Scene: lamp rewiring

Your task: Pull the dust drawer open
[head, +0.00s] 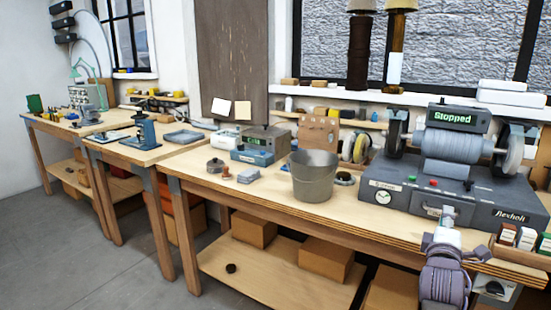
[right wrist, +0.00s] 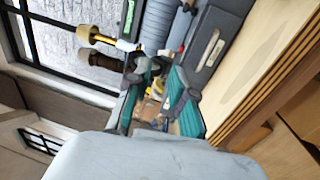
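The grey grinder (head: 456,165) stands at the right end of the near bench, and its display reads "Stopped". The dust drawer (head: 434,211) seems to be the small front panel low in the middle of its base; it looks closed, though my gripper partly covers that area. My right gripper (head: 449,243) is at the bench's front edge, just below and in front of this panel. In the right wrist view its teal-padded fingers (right wrist: 163,112) are spread with nothing clearly held between them. A grey panel with a pale plate (right wrist: 207,48) shows beyond them. My left gripper is out of view.
A metal bucket (head: 313,178) stands left of the grinder. A wooden tray (head: 507,251) with small coloured blocks is close to the right of my gripper. Cardboard boxes (head: 326,257) sit on the lower shelf.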

